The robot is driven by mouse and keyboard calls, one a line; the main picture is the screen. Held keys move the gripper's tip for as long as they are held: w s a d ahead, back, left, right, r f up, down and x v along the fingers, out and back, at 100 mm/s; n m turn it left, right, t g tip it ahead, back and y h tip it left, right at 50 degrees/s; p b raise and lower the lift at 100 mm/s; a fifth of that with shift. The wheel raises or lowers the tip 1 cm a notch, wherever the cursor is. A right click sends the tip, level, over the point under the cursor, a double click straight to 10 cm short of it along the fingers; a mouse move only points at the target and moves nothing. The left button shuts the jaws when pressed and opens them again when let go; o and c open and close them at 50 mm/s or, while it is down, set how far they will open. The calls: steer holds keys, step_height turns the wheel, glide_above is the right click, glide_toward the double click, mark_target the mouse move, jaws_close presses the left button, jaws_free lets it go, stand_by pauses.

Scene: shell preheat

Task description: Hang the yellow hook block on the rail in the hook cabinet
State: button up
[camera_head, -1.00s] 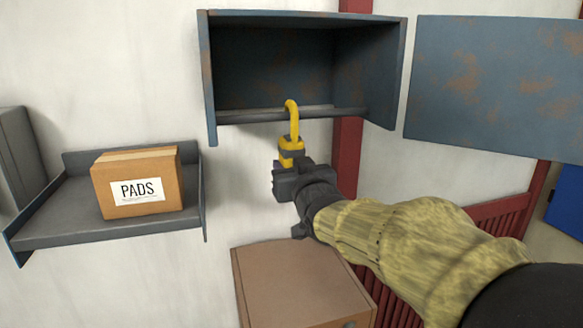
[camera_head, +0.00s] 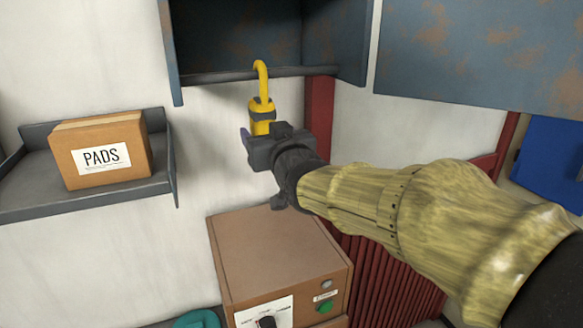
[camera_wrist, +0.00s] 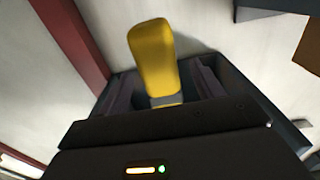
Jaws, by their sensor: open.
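The yellow hook block (camera_head: 262,117) hangs upright below the blue hook cabinet (camera_head: 171,50), its curved hook reaching over the dark rail (camera_head: 225,76) at the cabinet's lower front. My gripper (camera_head: 252,145) is just below and in front of the block's lower part, with its jaws open. In the wrist view, the yellow block (camera_wrist: 154,58) stands between the spread fingers of my gripper (camera_wrist: 160,90), with a gap at its sides. The hook's tip behind the rail is hidden.
A cardboard box marked PADS (camera_head: 100,155) sits on a grey wall shelf (camera_head: 60,200) at the left. A brown control box (camera_head: 275,250) stands below my gripper. The open cabinet door (camera_head: 470,60) is at the upper right.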

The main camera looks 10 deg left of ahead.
steer(key=p+v, duration=0.2)
steer(key=v, duration=1.2)
steer(key=shift+s+a, duration=0.1)
steer(key=shift+s, duration=0.05)
steer(key=w+d+f+m+g+h+b, duration=0.1)
steer(key=w+d+f+g+h+b, duration=0.3)
steer(key=f, duration=0.8)
steer(key=s+d+f+m+g+h+b, duration=0.1)
steer(key=d+f+m+h, duration=0.1)
steer(key=d+f, duration=0.65)
steer(key=s+d+f+m+g+h+b, duration=0.1)
steer(key=s+d+f+g, duration=0.1)
steer(key=f, duration=0.5)
steer(key=s+d+f+m+g+h+b, duration=0.1)
steer(key=s+d+f+g+b, duration=0.1)
steer(key=f, duration=0.5)
steer(key=s+d+f+m+g+h+b, duration=0.1)
steer(key=s+d+f+g+b, duration=0.1)
steer(key=s+d+f, duration=0.3)
step_height(320, 180, down, 3)
steer(key=shift+s+d+g+h, duration=0.2)
steer(key=shift+d+g+h, duration=0.1)
steer(key=shift+d+g, duration=0.45)
